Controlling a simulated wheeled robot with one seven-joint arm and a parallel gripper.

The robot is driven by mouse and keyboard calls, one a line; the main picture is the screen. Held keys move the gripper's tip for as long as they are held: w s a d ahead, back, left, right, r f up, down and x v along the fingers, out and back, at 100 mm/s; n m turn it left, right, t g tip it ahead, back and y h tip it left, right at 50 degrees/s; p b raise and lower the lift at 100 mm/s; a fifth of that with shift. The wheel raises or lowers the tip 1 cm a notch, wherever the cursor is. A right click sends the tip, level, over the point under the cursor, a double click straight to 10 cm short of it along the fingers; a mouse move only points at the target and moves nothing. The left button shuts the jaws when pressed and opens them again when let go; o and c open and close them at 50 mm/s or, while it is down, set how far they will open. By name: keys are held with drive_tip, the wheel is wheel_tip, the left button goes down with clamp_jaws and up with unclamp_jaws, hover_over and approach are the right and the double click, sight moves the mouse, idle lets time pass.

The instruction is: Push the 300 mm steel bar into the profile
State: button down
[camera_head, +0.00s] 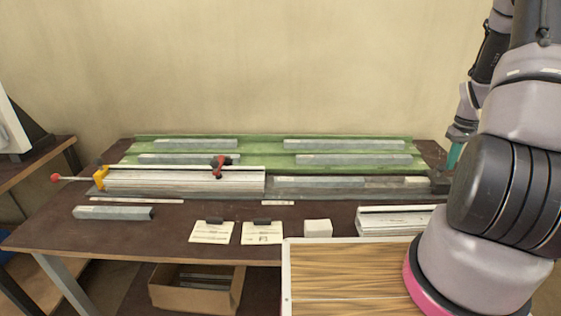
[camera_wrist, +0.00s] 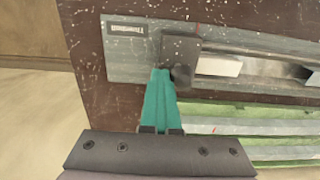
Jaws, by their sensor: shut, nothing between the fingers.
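The silver profile (camera_head: 190,180) lies at the left of the bench with a red clamp (camera_head: 221,165) over it. To its right, grey steel bar stock (camera_head: 320,182) lies in line with it in a low channel; no length marking is readable. A pale block (camera_head: 415,182) sits at the channel's right part and also shows in the wrist view (camera_wrist: 218,66). My gripper (camera_head: 455,155) is at the bench's right end, partly hidden by my arm. In the wrist view its teal fingers (camera_wrist: 161,80) are together and empty, beside a dark end block (camera_wrist: 182,58); contact is unclear.
A green rack (camera_head: 270,146) with several grey bars stands behind the channel. In front lie a loose bar (camera_head: 113,212), two cards (camera_head: 212,231), a white block (camera_head: 318,228) and another profile (camera_head: 395,220). A yellow stop (camera_head: 101,178) is at the profile's left end.

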drive_tip(key=shift+w+a, duration=0.15)
drive_tip(key=shift+a, duration=26.4)
